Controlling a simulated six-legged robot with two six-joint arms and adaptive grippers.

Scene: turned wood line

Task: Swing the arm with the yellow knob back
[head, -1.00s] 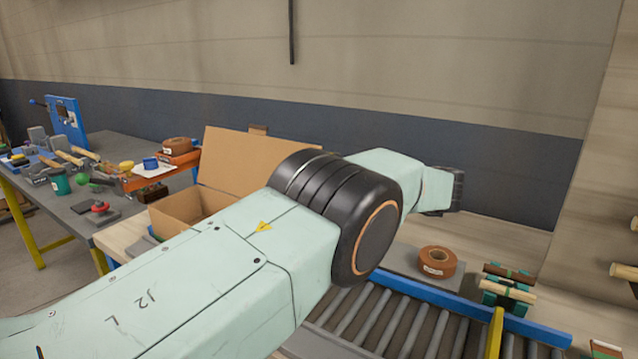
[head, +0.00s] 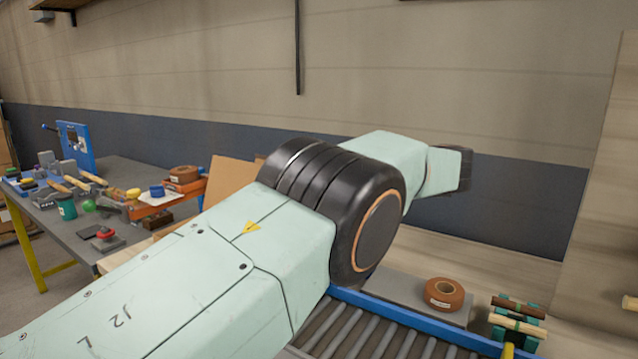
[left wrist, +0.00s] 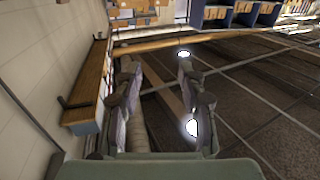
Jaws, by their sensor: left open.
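My left arm crosses the head view, and its dark wrist end points right toward the wall; its gripper is not clear there. In the left wrist view my left gripper (left wrist: 160,95) is open, with a gap between its two fingers and nothing held. In the head view a yellow piece (head: 508,350) stands at the lower right by the blue rail, cut by the bottom edge. I cannot tell whether either is the knob; no swing arm shows clearly. My right gripper is not in view.
A roller conveyor (head: 385,340) with a blue rail (head: 430,319) runs below my arm. A brown tape roll (head: 444,293) and wooden dowels on a green holder (head: 516,316) are beyond it. A cluttered workbench (head: 75,228) stands left; a cardboard box (head: 229,172) is partly hidden.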

